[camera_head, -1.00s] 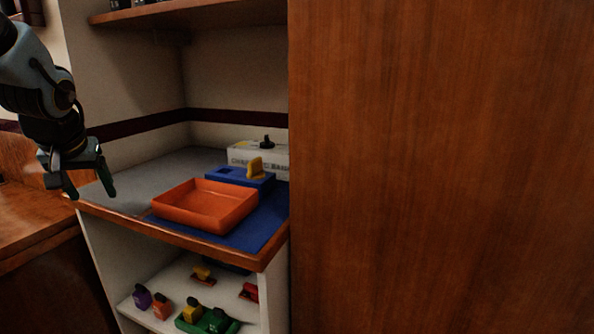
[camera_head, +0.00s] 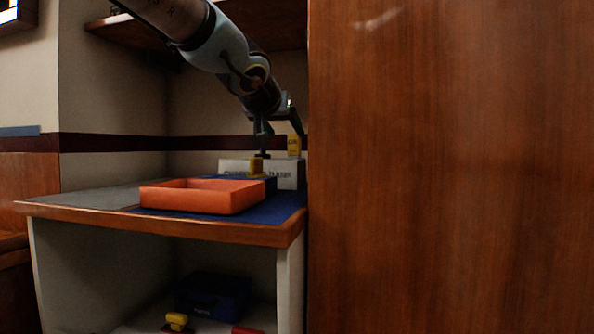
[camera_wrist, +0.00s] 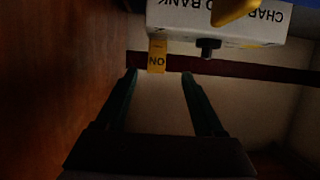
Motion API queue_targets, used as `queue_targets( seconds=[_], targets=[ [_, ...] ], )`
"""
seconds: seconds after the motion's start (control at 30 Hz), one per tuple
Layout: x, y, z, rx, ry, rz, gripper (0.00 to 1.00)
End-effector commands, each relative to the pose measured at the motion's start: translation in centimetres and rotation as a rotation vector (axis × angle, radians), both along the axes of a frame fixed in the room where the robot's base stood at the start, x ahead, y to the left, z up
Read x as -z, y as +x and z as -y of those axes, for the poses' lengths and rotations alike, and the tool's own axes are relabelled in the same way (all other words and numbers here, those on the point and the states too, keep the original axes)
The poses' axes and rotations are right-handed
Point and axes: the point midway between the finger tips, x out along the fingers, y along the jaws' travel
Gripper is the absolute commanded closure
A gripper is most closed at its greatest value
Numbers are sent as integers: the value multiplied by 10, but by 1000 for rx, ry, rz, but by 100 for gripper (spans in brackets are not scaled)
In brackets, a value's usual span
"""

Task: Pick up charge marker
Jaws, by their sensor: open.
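No piece is legibly labelled as the charge marker. A yellow upright piece (camera_head: 256,167) stands by the blue holder (camera_head: 271,183), in front of the white box lettered "BANK" (camera_head: 288,178); its yellow also shows in the wrist view (camera_wrist: 234,9). A yellow tag (camera_head: 294,145) with black letters shows above the box's right end, and in the wrist view (camera_wrist: 157,62). A black knob (camera_wrist: 208,49) sits on the box. My gripper (camera_head: 282,133) is open and empty above the box. In the wrist view, the tag shows near the left fingertip; contact is unclear.
An orange tray (camera_head: 200,203) stands on the counter in front of the box, partly over a blue mat (camera_head: 275,217). A tall wooden panel (camera_head: 450,170) closes off the right side. A shelf (camera_head: 105,28) hangs above. A dark blue bin (camera_head: 213,296) and small coloured pieces lie below.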

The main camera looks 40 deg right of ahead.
Motion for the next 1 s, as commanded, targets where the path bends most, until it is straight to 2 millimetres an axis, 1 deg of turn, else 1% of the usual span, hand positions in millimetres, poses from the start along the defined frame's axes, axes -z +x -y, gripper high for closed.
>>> queue_targets(
  seconds=[0.07, 0.17, 0.3, 0.4, 0.6, 0.73, 1.0],
  targets=[
    [-3, 0, 5, 3, -1, 3, 30],
    [-3, 5, 13, 2, 1, 5, 30],
    [4, 16, 26, -1, 3, 4, 30],
    [9, 21, 36, 0, 1, 7, 30],
    [16, 27, 45, 4, -1, 2, 30],
    [17, 31, 51, 2, 1, 3, 30],
    [28, 48, 81, 1, 0, 4, 30]
  ],
)
